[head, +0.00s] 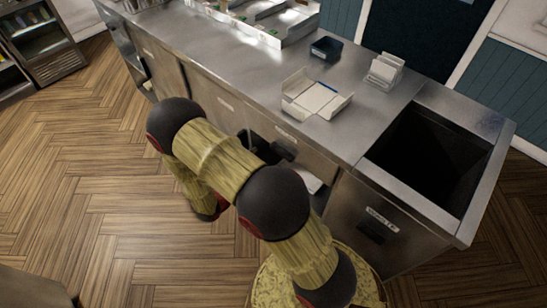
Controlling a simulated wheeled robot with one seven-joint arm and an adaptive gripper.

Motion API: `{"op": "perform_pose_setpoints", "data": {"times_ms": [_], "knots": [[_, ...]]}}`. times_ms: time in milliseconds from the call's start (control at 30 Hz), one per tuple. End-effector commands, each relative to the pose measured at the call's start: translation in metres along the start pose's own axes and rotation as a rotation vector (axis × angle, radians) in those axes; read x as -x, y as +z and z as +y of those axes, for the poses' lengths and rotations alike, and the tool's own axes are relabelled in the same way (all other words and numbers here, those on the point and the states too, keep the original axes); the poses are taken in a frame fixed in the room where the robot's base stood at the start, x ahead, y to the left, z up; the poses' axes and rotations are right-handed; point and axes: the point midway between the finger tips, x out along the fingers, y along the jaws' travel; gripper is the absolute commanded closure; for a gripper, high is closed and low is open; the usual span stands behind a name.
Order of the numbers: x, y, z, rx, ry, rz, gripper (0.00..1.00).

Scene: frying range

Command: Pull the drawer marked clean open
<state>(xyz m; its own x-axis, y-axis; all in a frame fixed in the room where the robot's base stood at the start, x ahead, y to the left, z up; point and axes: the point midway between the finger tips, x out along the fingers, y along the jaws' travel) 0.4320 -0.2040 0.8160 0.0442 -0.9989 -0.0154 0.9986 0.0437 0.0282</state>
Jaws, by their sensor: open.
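The steel counter front (342,205) has several drawers and doors with small pale labels. The labels are too small to read, so I cannot tell which drawer is marked clean. One drawer front (308,157) with a label and a dark handle (284,150) is just beyond my arm, partly covered by it. A pale flat thing (311,182) shows low beside the arm; I cannot tell whether it lies in an open drawer. My arm bends down in front of the counter, and its links hide the gripper.
A white open carton (316,96), a dark small tub (326,48) and a pale stacked holder (384,71) stand on the counter. A deep dark open bin (428,153) is at the right end. The wooden floor (110,190) at left is clear.

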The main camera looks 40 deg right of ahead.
Motion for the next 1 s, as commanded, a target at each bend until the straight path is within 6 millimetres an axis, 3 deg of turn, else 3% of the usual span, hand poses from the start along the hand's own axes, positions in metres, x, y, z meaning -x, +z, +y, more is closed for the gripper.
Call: {"op": "perform_pose_setpoints", "data": {"times_ms": [100, 267, 700, 1000], "knots": [[0.000, -0.012, 0.002, 0.027, 0.032, -0.014, 0.00], [-0.012, -0.013, 0.003, 0.030, 0.034, -0.016, 0.00], [-0.070, -0.012, 0.004, 0.029, 0.032, -0.016, 0.00], [-0.078, -0.011, 0.005, 0.029, 0.034, -0.015, 0.00]]}}
